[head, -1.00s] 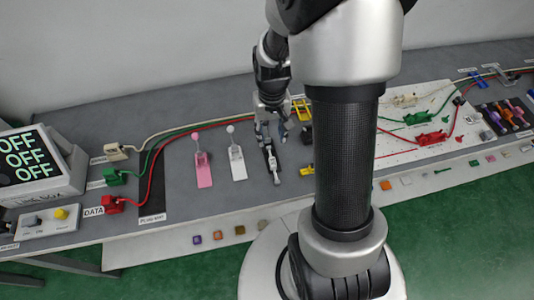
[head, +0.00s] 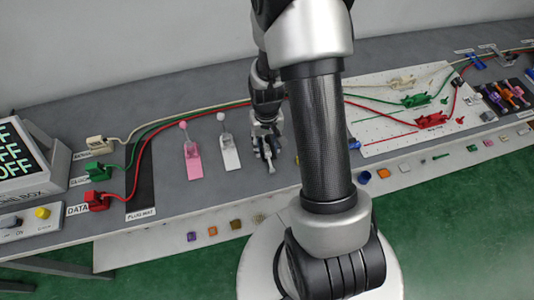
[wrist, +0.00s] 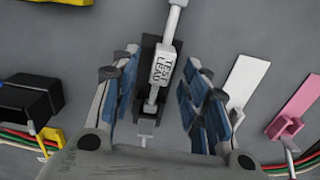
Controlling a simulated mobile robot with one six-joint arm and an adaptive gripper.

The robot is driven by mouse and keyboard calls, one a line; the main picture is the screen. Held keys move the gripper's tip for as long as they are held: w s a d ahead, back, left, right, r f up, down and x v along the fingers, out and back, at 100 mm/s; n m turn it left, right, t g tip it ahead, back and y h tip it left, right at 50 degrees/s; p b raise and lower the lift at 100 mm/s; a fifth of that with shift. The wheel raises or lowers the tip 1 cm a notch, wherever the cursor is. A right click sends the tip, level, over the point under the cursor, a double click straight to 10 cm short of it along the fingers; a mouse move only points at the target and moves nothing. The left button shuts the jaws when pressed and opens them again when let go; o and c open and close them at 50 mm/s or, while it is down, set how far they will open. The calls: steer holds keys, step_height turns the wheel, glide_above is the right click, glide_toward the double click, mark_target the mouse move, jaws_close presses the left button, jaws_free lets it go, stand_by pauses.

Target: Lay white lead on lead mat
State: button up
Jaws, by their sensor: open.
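The white lead (wrist: 163,66), with "TEST LEAD" lettering on its body, lies along a narrow black strip (wrist: 149,48) in the wrist view. I cannot tell whether this strip is the lead mat. My gripper (wrist: 160,88) is open, with its blue-padded fingers on either side of the lead and visible gaps between. In the head view, my gripper (head: 266,154) is low over the table, and hides most of the lead and strip. A pale end of the lead (head: 271,168) may show below the fingers.
A white lever plate (head: 230,155) and a pink lever plate (head: 194,165) stand left of my gripper. The black plug mat (head: 140,190) is farther left, near white, green and red plugs. A black-and-yellow object (wrist: 30,102) is left in the wrist view.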

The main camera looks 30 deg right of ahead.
steer(key=shift+f, duration=0.45)
steer(key=shift+r, duration=0.1)
steer(key=shift+c, duration=0.4)
jaws_close()
